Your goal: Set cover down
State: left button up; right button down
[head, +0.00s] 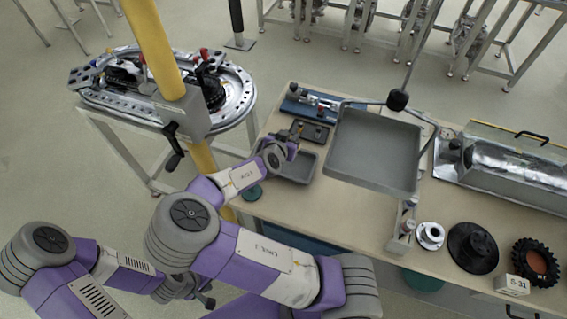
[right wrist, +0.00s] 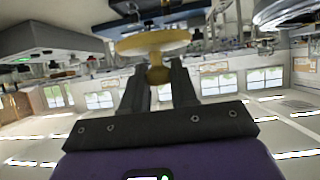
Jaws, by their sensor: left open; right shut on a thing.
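The cover shows in the right wrist view as a yellowish disc (right wrist: 150,42) with a knob (right wrist: 158,72) on it. My right gripper (right wrist: 158,85) is shut on the knob, with a finger on each side. In the head view my right gripper (head: 294,138) is over the table, by the dark plate with small blocks (head: 312,133); the cover cannot be made out there. My left gripper (head: 205,301) is low in the head view, mostly hidden behind my arm links, and away from the cover.
A grey pan (head: 375,148) hangs over the table (head: 345,220). A grey tray (head: 299,168) lies under my right wrist. The ring track (head: 95,92) and a yellow post (head: 155,45) stand left. Discs, a black wheel (head: 472,247) and a metal trough (head: 515,165) occupy the right side.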

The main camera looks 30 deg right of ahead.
aim_at(299, 168)
jog(key=s+d+m+g, duration=0.1)
jog(key=d+f+m+g+h, duration=0.1)
jog(key=shift+s+m+h, duration=0.3)
jog(key=shift+s, duration=0.1)
jog(key=shift+m+g, duration=0.7)
jog(key=shift+g, duration=0.2)
jog(key=f, duration=0.3)
jog(key=f+b, duration=0.1)
jog(key=f, duration=0.3)
jog(key=s+f, duration=0.1)
jog(key=f, duration=0.2)
jog(key=shift+d+f+b, duration=0.3)
jog(key=shift+d+b, duration=0.05)
jog(key=c, duration=0.9)
grip_release()
